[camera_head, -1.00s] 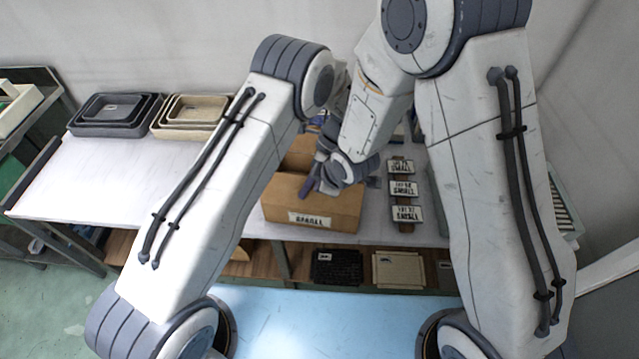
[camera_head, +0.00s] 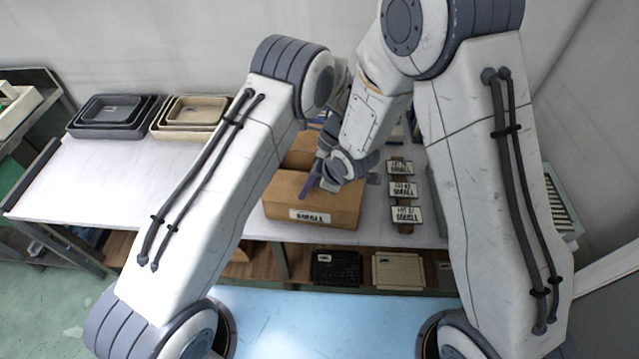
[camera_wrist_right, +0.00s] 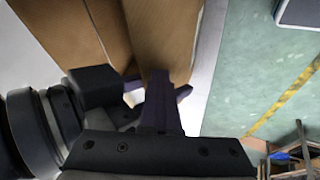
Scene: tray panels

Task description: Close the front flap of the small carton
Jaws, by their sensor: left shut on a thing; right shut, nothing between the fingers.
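The small carton (camera_head: 335,213) stands on the table, its labelled side facing me. A tan panel (camera_head: 284,184) lies roughly level across its front top; another panel (camera_head: 300,158) rises behind it. My right gripper (camera_head: 309,186) is shut and empty, its purple fingertips at the carton's front top. In the right wrist view its purple fingers (camera_wrist_right: 160,98) are against or just above a brown panel (camera_wrist_right: 165,38); contact is unclear. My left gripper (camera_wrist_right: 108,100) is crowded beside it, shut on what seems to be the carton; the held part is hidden.
Small labelled plates (camera_head: 403,189) lie just right of the carton. Dark nested trays (camera_head: 115,112) and beige ones (camera_head: 192,112) stand at the back left. The table's left part (camera_head: 110,180) is clear. A shelf below holds a black tray (camera_head: 336,268) and a beige one (camera_head: 398,270).

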